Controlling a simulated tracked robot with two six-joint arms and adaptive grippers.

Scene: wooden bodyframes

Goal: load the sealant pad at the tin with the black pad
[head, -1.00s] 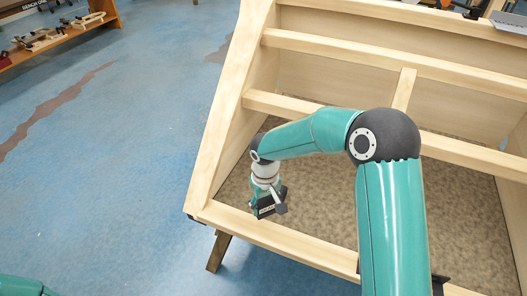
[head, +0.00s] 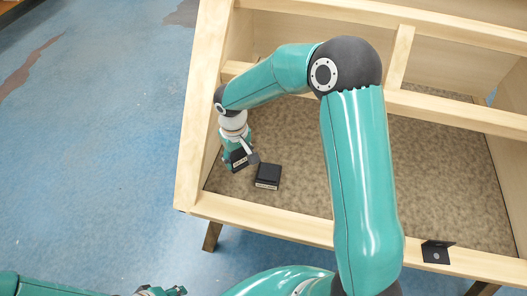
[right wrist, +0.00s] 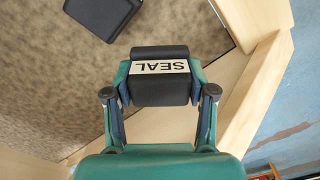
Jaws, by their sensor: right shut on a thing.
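The sealant pad (right wrist: 160,76) is a black block with a white label that reads SEAL. It also shows in the head view (head: 239,160). My right gripper (right wrist: 160,90) is shut on it, one finger on each side. A black tin (head: 267,176) with a light label on its near side rests on the speckled floor of the wooden frame, just right of my right gripper. It shows in part at the top of the right wrist view (right wrist: 103,14). The pad is apart from the tin. My left gripper (head: 163,291) barely shows at the bottom edge.
The wooden bodyframe (head: 285,223) has raised rails around the speckled floor (head: 440,180). Its left rail (head: 203,110) runs close beside my right gripper. A small black bracket (head: 436,252) sits on the front rail. My right arm covers the middle.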

